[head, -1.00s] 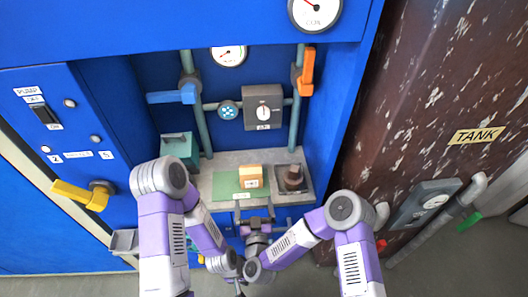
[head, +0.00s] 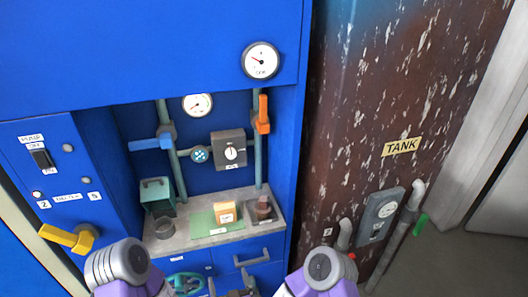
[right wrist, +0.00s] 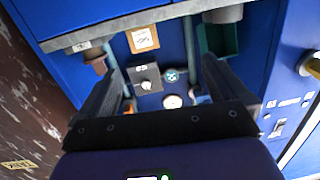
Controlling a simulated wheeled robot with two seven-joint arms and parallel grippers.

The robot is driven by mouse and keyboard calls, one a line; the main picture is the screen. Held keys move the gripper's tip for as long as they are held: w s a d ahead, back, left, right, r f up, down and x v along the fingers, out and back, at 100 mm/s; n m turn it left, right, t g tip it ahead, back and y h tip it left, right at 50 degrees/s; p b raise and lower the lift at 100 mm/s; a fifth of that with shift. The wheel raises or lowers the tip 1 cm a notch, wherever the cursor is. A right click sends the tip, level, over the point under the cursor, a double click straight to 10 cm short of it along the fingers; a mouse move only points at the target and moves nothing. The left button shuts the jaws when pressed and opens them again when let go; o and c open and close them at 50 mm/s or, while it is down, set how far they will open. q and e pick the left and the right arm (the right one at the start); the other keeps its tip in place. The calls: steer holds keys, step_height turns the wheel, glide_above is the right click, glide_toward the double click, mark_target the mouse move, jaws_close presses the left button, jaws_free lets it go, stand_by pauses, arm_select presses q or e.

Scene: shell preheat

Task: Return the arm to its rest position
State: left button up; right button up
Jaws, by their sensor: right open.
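My right gripper (head: 240,293) shows at the bottom edge of the head view, below the bench front and partly cut off. In the right wrist view my right gripper (right wrist: 165,85) has its two dark fingers wide apart, with nothing held between them. That view is upside down, with the bench underside and the blue panel beyond the fingers. My right arm (head: 320,268) rises at the bottom centre of the head view. My left arm (head: 120,265) shows at the bottom left; its gripper is out of the picture.
The grey bench (head: 180,240) bears a green box (head: 157,194), a labelled block (head: 225,212) on a green mat (head: 203,222), and a brown fitting (head: 264,207). Drawers lie below. A yellow lever (head: 65,237) sticks out left; the rusty tank (head: 390,100) stands right.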

steer(key=s+d+f+m+g+p, duration=0.2)
steer(key=s+d+f+g, duration=0.2)
steer(key=d+f+g, duration=0.5)
arm_select(q)
steer(key=r+p, duration=0.1)
steer(key=w+r, duration=0.1)
steer(key=r, duration=0.1)
steer(key=shift+r+p, duration=0.3)
steer(key=shift+p, duration=0.05)
arm_select(e)
steer(key=s+d+f+m+g, duration=0.1)
steer(key=s+d+m+g, duration=0.1)
steer(key=s+d, duration=0.4)
steer(key=s+d+f+m+g+h, duration=0.1)
steer(key=s+d+m+g, duration=0.1)
steer(key=s+d+g, duration=0.2)
steer(key=s+d, duration=0.1)
steer(key=s, duration=0.2)
steer(key=shift+s+d+f+h, duration=0.2)
steer(key=shift+d+f+h, duration=0.1)
steer(key=shift+d+f, duration=0.05)
